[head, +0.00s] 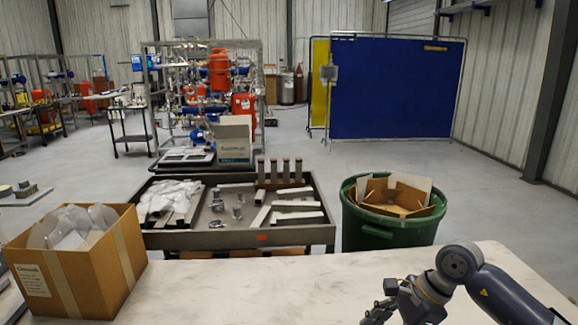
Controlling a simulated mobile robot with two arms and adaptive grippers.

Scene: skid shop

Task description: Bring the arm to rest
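My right arm comes in from the lower right, over the light worktop (240,295). My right gripper (378,312) is low at the bottom edge of the head view, partly cut off. Its fingers are dark and small, and I cannot tell whether they are open or shut. I see nothing clearly held in it. My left arm and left gripper are not in the view.
An open cardboard box (75,262) with clear plastic stands at the left. A dark cart (270,238) with metal parts stands beyond the worktop. A green bin (385,235) with cardboard stands right of it. The worktop's middle is clear.

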